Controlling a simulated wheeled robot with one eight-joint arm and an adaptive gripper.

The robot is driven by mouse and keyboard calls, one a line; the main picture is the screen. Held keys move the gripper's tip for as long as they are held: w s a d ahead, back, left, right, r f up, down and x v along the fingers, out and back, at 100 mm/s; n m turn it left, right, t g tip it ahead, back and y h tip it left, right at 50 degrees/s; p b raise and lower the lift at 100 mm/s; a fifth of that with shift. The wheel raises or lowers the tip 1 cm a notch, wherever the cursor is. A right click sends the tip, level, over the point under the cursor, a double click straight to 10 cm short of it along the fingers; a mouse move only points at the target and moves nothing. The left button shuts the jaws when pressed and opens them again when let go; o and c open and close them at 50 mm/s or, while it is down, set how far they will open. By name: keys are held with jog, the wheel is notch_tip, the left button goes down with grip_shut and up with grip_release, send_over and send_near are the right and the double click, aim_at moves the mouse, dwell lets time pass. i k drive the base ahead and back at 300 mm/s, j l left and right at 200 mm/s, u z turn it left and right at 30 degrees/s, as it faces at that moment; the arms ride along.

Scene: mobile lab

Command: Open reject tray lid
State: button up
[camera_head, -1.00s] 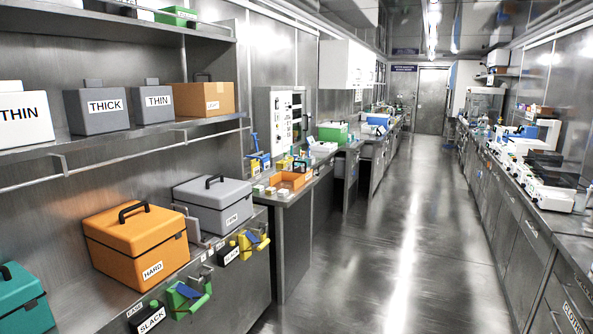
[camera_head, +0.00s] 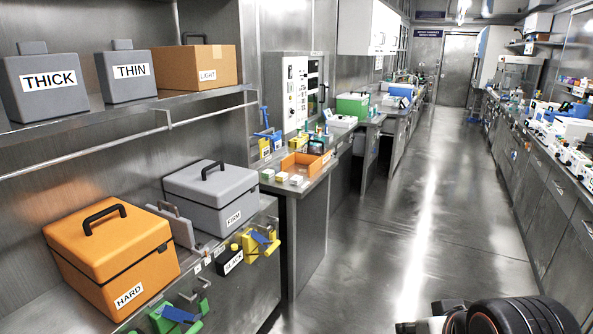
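No label reading "reject" can be made out in the head view, so I cannot tell for sure which thing is the reject tray. An open orange tray (camera_head: 297,168) with a dark handle stands on the left bench. An orange box marked HARD (camera_head: 112,262) and a grey box (camera_head: 211,194) sit on the nearer counter, both with lids shut and black handles on top. A dark, round, ribbed part of my own arm shows at the bottom right. My gripper's fingertips are not in view.
Grey boxes marked THICK (camera_head: 47,82) and THIN (camera_head: 130,72) and a cardboard box (camera_head: 196,68) stand on the upper shelf. Green and yellow clamps line the counter edge. The aisle floor (camera_head: 390,235) is clear between the left benches and the right counter (camera_head: 540,165).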

aim_at(309, 149)
jog(key=i+j, duration=0.1)
jog(key=i, duration=2.25)
